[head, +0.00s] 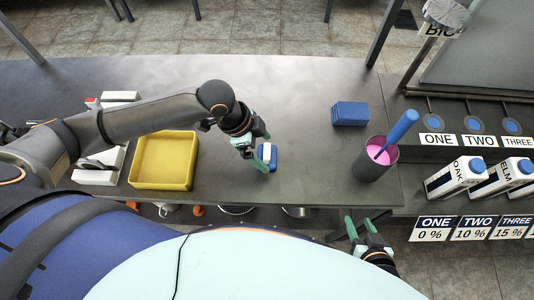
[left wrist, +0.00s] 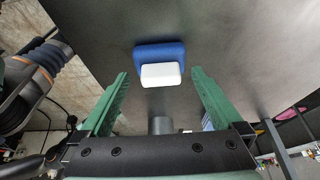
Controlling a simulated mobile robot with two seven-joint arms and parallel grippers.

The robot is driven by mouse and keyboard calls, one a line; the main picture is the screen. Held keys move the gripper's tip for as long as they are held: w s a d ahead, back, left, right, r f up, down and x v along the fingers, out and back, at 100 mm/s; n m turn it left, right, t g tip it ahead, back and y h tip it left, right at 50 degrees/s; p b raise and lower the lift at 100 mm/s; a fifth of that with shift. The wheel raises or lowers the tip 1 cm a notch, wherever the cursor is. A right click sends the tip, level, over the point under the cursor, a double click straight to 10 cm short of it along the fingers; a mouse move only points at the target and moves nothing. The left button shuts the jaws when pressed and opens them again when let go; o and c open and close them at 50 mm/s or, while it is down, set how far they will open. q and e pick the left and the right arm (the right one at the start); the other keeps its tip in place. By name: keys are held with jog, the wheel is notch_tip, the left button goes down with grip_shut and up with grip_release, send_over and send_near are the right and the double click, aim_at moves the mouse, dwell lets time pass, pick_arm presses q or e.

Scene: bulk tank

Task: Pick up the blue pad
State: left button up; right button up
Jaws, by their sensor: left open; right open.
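A small blue pad with a white block on it (head: 272,157) is on the dark counter, right at the fingertips of my left gripper (head: 259,152). In the left wrist view the blue pad (left wrist: 160,51) shows ahead, between the two green fingers and apart from both. My left gripper is open and empty; its fingers partly cover the pad in the head view. A second blue thing, a ribbed block (head: 350,113), stands further right on the counter. My right gripper (head: 361,227) is open and empty, in front of the counter's near edge.
A yellow tray (head: 163,184) is left of my left gripper. A grey cup with pink contents and a blue-handled tool (head: 375,160) stands at the counter's right end. Cartons (head: 455,178) and number signs are at the far right. The counter's middle is mostly clear.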

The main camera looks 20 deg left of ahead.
aim_at(267, 151)
pick_arm(q)
jog(key=shift+x, duration=1.25)
jog(key=c, duration=1.1)
notch_tip(267, 151, up, 10)
jog(key=shift+r, duration=0.1)
jog(key=o, duration=0.8)
jog(key=c, duration=0.6)
